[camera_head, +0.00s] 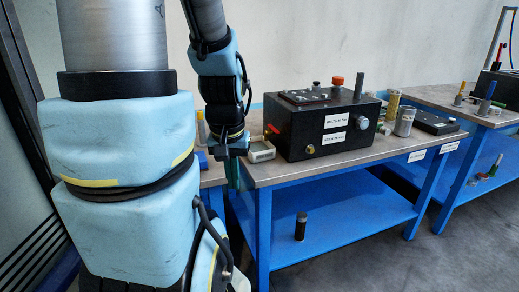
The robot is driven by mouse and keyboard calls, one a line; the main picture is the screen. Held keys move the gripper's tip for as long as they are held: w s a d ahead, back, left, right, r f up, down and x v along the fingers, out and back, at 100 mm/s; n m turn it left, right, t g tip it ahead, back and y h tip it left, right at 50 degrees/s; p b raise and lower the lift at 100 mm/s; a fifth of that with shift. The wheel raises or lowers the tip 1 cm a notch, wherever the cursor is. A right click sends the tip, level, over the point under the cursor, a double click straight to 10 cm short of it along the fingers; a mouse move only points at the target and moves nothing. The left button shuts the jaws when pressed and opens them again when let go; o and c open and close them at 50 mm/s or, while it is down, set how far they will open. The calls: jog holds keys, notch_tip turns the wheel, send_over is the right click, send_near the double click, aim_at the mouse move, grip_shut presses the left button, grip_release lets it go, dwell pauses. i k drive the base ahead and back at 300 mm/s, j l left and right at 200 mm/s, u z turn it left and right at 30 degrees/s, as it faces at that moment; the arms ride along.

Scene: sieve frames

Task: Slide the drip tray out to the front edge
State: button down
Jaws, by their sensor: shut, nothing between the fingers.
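A small pale grey tray (262,151), which looks like the drip tray, sits on the worktop near its left front edge. It is just left of the black box. My gripper (233,178) points down at the table's front left corner, just left of the tray. It is shut and holds nothing. The fingers are small and dark in this view, and I cannot tell whether they touch the tray or the table edge.
The black box (318,127) with knobs and labels fills the middle of the blue-framed table (290,174). A grey can (405,121) and a yellow cylinder (392,104) stand right of it. A dark bottle (300,226) stands on the lower shelf.

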aim_at(261, 150)
jog(key=i+l, duration=0.1)
jog(key=l, duration=0.5)
jog(key=i+l+u, duration=0.15)
jog(key=l, duration=0.4)
jog(key=u, duration=1.35)
